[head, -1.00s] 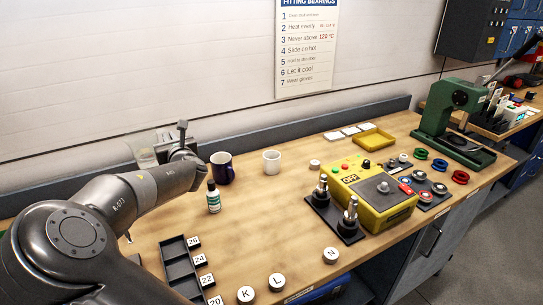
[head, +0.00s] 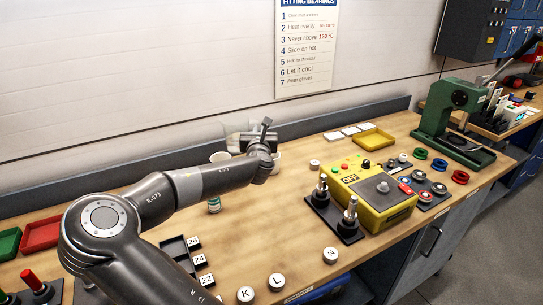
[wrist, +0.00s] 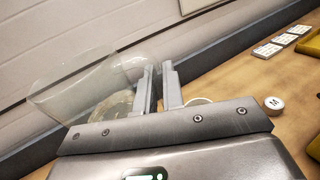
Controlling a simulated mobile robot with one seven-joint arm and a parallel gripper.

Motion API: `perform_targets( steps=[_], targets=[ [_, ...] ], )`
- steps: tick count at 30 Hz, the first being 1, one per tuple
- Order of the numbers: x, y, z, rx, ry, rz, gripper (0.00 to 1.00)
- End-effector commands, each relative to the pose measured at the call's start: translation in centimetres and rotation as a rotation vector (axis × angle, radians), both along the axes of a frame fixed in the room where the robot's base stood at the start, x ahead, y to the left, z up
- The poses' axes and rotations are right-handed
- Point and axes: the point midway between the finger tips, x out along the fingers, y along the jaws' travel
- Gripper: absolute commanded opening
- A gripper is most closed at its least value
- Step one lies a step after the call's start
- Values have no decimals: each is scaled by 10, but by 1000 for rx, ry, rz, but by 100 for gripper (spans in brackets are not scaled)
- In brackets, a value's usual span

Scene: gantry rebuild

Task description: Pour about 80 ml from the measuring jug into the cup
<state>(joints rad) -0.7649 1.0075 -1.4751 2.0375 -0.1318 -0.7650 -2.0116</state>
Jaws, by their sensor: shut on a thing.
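The clear measuring jug (wrist: 85,88) is in my gripper (wrist: 158,88), whose two fingers are shut on it. In the head view my gripper (head: 243,143) is raised over the back of the bench, and the jug (head: 232,132) shows only faintly beside it. A white cup (head: 277,160) stands just behind and below my wrist, mostly hidden. A pale rim (wrist: 198,101) shows behind the fingers in the wrist view. I cannot tell the jug's exact tilt or liquid level.
A small bottle (head: 214,204) is mostly hidden under my arm. A black divided tray (head: 176,250) and round lettered weights (head: 277,281) lie in front. Red and green bins (head: 40,234) are at left.

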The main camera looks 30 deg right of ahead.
Motion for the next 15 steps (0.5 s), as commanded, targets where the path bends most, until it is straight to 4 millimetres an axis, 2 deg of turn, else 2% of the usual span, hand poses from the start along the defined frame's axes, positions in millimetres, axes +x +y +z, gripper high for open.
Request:
perform_targets(
  steps=[1, 3, 9, 15],
  targets=[
    [-8, -19, 0, -1, 0, -39, 0],
    [-20, -43, 2, 0, -2, -92, 0],
    [-58, -107, 6, 6, -7, -240, 0],
    [-92, -151, 13, 10, -11, -353, 0]
  ],
)
